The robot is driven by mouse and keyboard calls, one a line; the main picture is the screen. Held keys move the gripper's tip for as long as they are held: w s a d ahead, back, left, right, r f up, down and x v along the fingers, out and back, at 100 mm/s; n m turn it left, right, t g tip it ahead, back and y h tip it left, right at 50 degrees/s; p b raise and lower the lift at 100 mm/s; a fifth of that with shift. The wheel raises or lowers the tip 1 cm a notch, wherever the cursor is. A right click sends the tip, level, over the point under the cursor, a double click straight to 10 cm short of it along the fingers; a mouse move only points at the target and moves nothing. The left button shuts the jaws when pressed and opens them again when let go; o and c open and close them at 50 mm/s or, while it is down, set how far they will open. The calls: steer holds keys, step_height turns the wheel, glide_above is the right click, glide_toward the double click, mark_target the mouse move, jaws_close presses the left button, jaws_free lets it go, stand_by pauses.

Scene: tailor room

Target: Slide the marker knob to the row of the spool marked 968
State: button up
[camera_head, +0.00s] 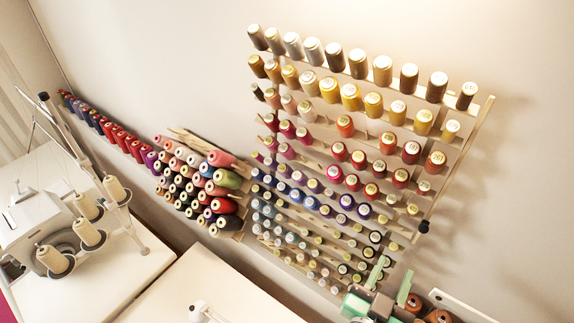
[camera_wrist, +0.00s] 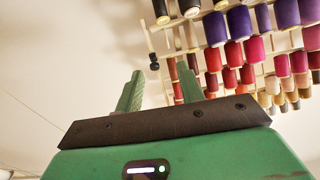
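The black marker knob (camera_head: 423,227) sits on the right upright of the thread rack (camera_head: 470,150), beside one of the lower rows. In the wrist view the knob (camera_wrist: 154,62) shows just past the fingertips, between them in the picture and apart from them. My green gripper (camera_head: 391,272) is open and empty, below and left of the knob in the head view. Its two fingers also show in the wrist view (camera_wrist: 160,72).
A smaller rack of spools (camera_head: 200,180) and a row of red and purple spools (camera_head: 110,130) hang to the left. A white machine with thread cones (camera_head: 55,260) stands lower left. The wall right of the rack is clear.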

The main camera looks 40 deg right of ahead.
steer(key=w+a+r+n+t+y+p, duration=0.1)
steer(key=w+a+r+t, duration=0.2)
steer(key=r, duration=0.5)
steer(key=w+a+r+n+t+y+p, duration=0.2)
steer(key=w+a+r+t, duration=0.2)
steer(key=r, duration=0.5)
steer(key=w+a+r+n+t+y+p, duration=0.2)
steer(key=w+a+r+t, duration=0.1)
steer(key=w+a+r, duration=0.4)
steer(key=shift+w+r+t, duration=0.3)
steer(key=shift+w+r, duration=0.05)
steer(key=shift+r, duration=0.6)
steer(key=shift+c, duration=0.5)
